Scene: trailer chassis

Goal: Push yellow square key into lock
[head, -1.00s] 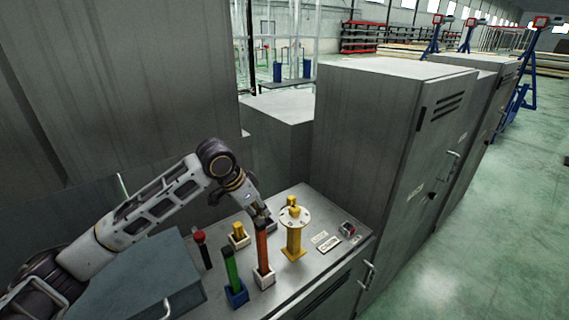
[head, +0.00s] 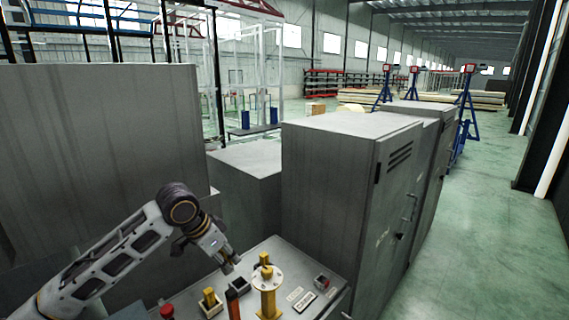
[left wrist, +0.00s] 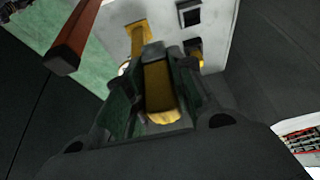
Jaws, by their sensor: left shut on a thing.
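In the left wrist view my left gripper (left wrist: 150,85) is shut on a yellow key (left wrist: 160,92), whose yellow body shows between the dark fingers. A dark grey block lies at its far end; I cannot tell if the key is inside a lock. In the head view my left gripper (head: 230,266) points down at the console, just above or at a dark square socket (head: 238,284). The key is hardly visible there. A yellow block (head: 210,299) stands in a white socket to the left. My right gripper is not in view.
A yellow flanged post (head: 267,289) stands close right of the gripper. An orange bar (head: 233,306) stands in front, and a red knob (head: 167,311) is at lower left. Tall grey cabinets (head: 340,190) rise behind the console.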

